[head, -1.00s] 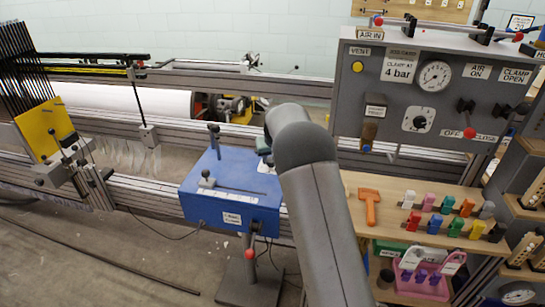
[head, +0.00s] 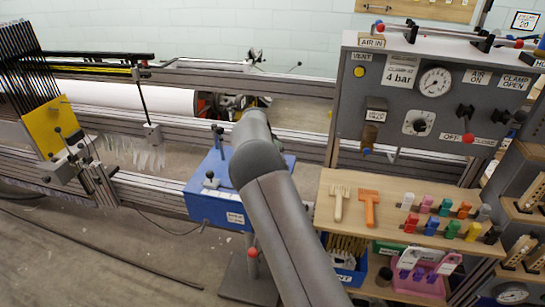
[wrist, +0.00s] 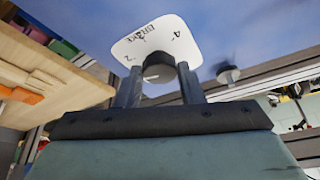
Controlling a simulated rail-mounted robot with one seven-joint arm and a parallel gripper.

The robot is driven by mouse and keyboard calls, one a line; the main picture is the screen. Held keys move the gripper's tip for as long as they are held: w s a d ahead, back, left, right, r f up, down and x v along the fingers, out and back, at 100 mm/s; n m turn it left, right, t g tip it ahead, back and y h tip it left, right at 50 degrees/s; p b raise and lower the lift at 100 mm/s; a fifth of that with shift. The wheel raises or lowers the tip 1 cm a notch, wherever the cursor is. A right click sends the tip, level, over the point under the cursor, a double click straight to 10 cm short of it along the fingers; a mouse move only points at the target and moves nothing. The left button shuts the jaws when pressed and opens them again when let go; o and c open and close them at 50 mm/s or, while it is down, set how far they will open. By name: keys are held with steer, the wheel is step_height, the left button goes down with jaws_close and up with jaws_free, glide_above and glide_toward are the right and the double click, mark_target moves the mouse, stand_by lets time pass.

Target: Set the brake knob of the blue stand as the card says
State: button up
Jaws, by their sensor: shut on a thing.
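The blue stand (head: 203,203) is left of centre in the head view, with my arm across its right part. In the wrist view its blue face (wrist: 85,12) carries a white plate (wrist: 132,48) marked BRAKE, with a 2 and a 4 legible. The dark brake knob (wrist: 158,62) sits on this plate between the two fingers of my gripper (wrist: 158,78), which is shut on it. The knob's pointer and exact setting cannot be made out. In the head view my arm hides the gripper and knob. A framed card (head: 525,21) at the upper right is too small to read surely.
A grey air panel (head: 400,95) with gauge and levers stands at the right. Below it, a wooden shelf (head: 340,225) holds an orange tool (head: 369,205), a pale tool (head: 339,203) and several coloured clips. A red-ended lever (head: 253,252) hangs under the blue stand.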

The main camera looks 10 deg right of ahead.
steer(key=shift+w+m+g+p, duration=0.1)
steer(key=shift+m+g+p, duration=0.35)
steer(key=shift+m, duration=0.75)
steer(key=shift+a+m, duration=0.1)
steer(key=shift+m, duration=0.2)
steer(key=o, duration=1)
steer(key=v, duration=1.7)
steer(key=shift+a, duration=0.4)
